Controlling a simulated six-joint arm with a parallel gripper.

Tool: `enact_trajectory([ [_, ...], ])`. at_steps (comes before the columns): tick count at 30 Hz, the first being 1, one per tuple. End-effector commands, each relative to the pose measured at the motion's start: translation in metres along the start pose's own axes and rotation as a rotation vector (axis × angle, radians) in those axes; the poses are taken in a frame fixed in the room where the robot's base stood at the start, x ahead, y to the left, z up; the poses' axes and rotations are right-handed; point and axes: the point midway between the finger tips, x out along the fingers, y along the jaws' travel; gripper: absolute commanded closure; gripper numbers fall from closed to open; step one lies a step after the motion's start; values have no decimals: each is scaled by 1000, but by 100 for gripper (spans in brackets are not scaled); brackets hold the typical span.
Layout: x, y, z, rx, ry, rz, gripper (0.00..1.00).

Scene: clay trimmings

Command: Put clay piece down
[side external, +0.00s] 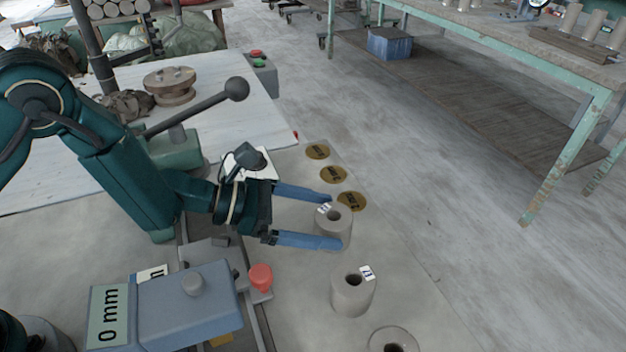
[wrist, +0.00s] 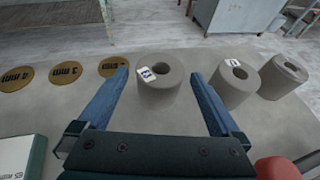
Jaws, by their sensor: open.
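A grey hollow clay piece (side external: 334,226) with a white label stands upright on the table, between the blue fingers of my gripper (side external: 333,220). In the wrist view the same clay piece (wrist: 160,82) stands just ahead of and between the open fingertips (wrist: 160,75), with a gap on both sides. A second labelled clay piece (side external: 352,293) stands in front of it in the side view, and to its right in the wrist view (wrist: 235,85). A third clay piece (side external: 393,341) is cut off at the side view's bottom edge and stands at the far right in the wrist view (wrist: 284,77).
Three round gold markers (side external: 333,174) lie in a row behind the near clay piece. A blue-grey device marked 0 mm (side external: 165,305), a red knob (side external: 261,276) and a rail stand left of the pieces. A green-legged bench (side external: 480,70) is at the back right.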

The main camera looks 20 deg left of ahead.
Motion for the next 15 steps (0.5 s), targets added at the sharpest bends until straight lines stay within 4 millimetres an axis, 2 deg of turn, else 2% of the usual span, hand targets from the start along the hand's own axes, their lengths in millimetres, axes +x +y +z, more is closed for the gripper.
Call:
enact_trajectory([
  [7,-36,1,0,-2,0,4,0],
  [15,-50,0,0,0,-1,1,0],
])
